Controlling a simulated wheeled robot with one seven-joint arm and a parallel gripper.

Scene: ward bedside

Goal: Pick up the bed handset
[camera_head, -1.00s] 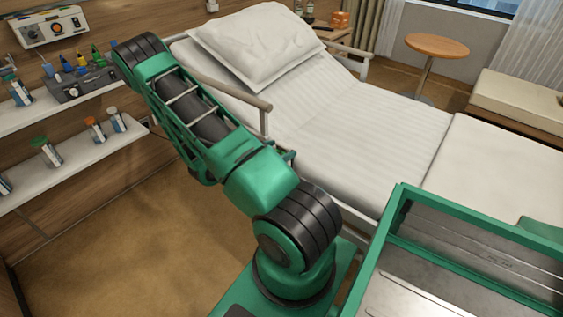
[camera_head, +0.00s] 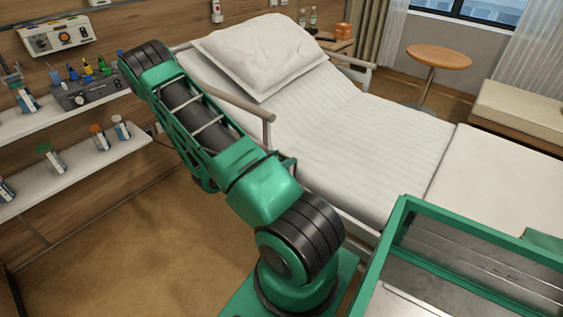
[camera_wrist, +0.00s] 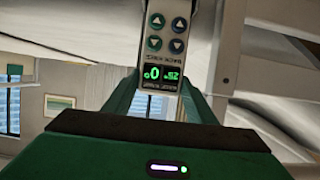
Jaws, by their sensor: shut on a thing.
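The bed handset (camera_wrist: 165,50) shows at the top middle of the wrist view. It is a pale, narrow unit with several round arrow buttons and a dark display with green digits. Its lower end sits between the green fingers of my gripper (camera_wrist: 163,100), which is shut on it. The handset's upper part runs out of the picture, and whether it touches anything there cannot be told. In the head view my green arm reaches up and left past the bed (camera_head: 350,130); the gripper and the handset cannot be made out there.
A bed rail (camera_head: 235,100) runs close behind my arm. Wall shelves (camera_head: 80,165) with bottles and small devices are at the left. A bedside cabinet (camera_head: 340,45), a round table (camera_head: 437,52) and a bench (camera_head: 515,105) stand farther back. Open floor (camera_head: 130,250) lies at lower left.

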